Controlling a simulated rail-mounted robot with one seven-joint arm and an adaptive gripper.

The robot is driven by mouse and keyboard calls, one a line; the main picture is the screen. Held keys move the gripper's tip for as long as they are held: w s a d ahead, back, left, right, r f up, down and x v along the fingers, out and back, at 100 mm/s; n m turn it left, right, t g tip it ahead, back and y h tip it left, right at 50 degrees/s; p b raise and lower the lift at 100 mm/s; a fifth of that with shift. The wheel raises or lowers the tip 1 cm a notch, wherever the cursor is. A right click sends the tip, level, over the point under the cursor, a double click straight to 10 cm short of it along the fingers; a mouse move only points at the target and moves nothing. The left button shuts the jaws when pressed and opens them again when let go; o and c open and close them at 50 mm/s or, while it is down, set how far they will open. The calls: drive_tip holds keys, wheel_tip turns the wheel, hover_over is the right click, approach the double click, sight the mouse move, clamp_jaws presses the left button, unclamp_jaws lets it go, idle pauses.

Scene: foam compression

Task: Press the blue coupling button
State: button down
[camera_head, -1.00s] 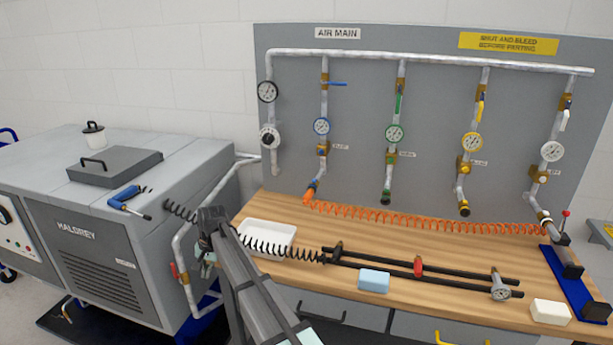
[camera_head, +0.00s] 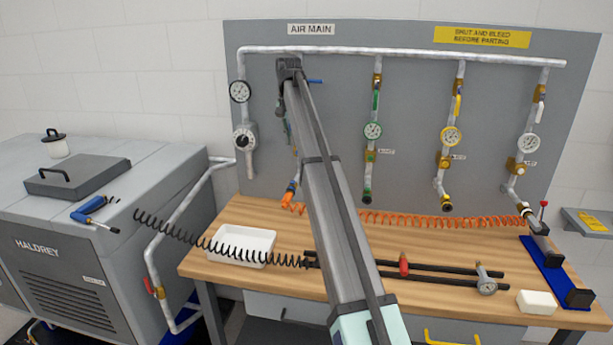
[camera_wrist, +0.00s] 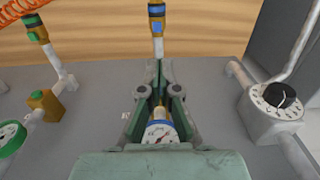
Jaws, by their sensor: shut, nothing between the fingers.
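The blue coupling button (camera_wrist: 157,27) is a small blue square on a brass coupling (camera_wrist: 156,10) at the top centre of the wrist view. In the head view the blue drop's lower coupling (camera_head: 291,187) shows just left of my arm, above the orange hose. My gripper (camera_wrist: 158,62) is shut and empty. Its fingertips point toward the button in the wrist view and overlap the pipe below it; I cannot tell the gap in depth. A blue-rimmed gauge (camera_wrist: 160,131) shows between the finger linkages. In the head view my arm mostly hides the gripper and this drop.
A green-rimmed gauge (camera_wrist: 11,135) and a black-dial regulator (camera_wrist: 280,96) flank my gripper. An orange coiled hose (camera_head: 440,218) lies along the back of the wooden bench (camera_head: 235,212). A white tray (camera_head: 242,245) and black coil (camera_head: 200,243) are at the left.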

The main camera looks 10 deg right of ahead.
sight(293, 182)
drive_tip(key=shift+d+r, duration=0.2)
drive_tip(key=shift+d, duration=0.05)
wheel_tip(293, 182, down, 14)
drive_tip(key=p, duration=0.4)
drive_tip(key=shift+p, duration=0.35)
